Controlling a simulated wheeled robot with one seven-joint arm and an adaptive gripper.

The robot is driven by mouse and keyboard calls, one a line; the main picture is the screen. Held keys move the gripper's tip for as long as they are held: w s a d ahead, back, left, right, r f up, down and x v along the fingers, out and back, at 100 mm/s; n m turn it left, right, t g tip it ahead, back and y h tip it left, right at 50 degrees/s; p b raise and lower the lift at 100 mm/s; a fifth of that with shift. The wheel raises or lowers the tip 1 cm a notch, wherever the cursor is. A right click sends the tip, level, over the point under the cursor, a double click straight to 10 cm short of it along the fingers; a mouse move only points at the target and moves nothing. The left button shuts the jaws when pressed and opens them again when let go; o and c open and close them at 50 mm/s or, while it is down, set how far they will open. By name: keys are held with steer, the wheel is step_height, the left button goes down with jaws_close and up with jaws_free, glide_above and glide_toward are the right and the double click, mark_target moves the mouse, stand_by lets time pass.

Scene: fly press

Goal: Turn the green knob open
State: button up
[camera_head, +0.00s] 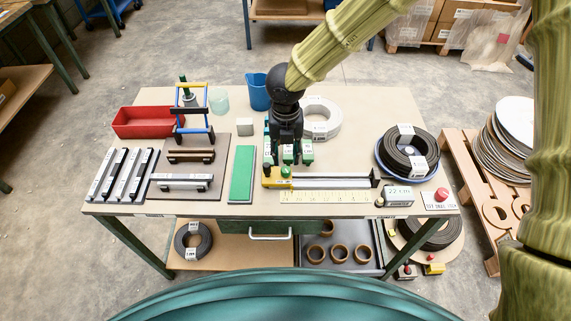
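A small green knob (285,171) sits on top of a yellow block (272,179) at the left end of a long metal bar, near the front middle of the table. My gripper (285,156) is black and points down just behind the knob, over several green and white labelled pieces (306,152). From this view I cannot tell whether its fingers touch anything, or whether they are open or shut. The knob looks apart from the fingers in the picture. The gripper hides part of the green pieces.
A yellow ruler (325,196) lies in front of the bar (330,183). A green strip (242,174) and handle pieces (183,182) lie to the left. A red bin (148,122), a blue cup (258,92) and black coils (408,150) also stand on the table (365,101).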

mark_target(286, 170)
step_height(286, 170, down, 7)
steer(key=shift+r+p, duration=0.1)
steer(key=shift+p, duration=0.35)
steer(key=c, duration=0.8)
